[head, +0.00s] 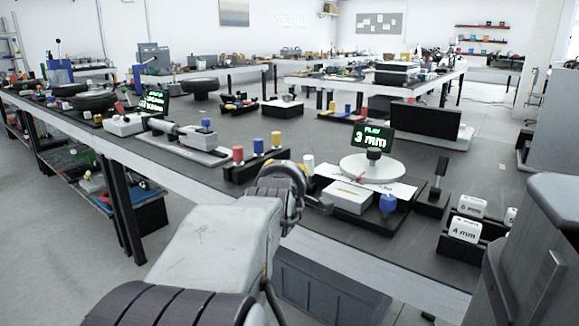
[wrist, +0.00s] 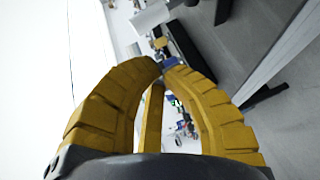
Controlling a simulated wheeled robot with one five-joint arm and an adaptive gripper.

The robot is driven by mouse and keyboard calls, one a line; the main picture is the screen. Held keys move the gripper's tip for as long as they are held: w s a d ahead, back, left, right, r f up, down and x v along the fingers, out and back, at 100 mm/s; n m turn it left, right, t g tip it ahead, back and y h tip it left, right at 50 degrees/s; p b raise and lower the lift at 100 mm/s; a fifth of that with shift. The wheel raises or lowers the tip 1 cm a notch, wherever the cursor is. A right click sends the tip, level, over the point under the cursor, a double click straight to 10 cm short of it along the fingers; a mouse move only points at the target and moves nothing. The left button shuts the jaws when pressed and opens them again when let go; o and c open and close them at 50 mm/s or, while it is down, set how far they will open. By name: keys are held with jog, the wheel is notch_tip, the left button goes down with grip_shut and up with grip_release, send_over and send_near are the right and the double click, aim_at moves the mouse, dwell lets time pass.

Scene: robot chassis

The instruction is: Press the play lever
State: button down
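A small screen (head: 372,138) reads "PLAY 3 mm" on the bench, behind a white round plate (head: 372,168) with a dark knob. In front of the plate, a white box (head: 347,198) and a blue knob (head: 388,204) sit on a dark base. An upright black lever-like paddle (head: 438,178) stands to the right; I cannot tell which part is the play lever. My gripper (wrist: 163,66) shows in the wrist view with its yellow fingertips together and nothing visible between them. In the head view my arm reaches to the bench's near edge, left of the white box.
A dark holder with white blocks marked "6 mm" (head: 471,205) and "4 mm" (head: 464,229) stands at the right. A rack with red, blue and yellow knobs (head: 257,158) is left of my wrist. Dark bench surface (head: 245,126) is clear behind that rack.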

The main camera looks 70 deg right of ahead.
jog(key=shift+p+v, duration=0.4)
jog(key=shift+v, duration=2.25)
jog(key=shift+f, duration=0.15)
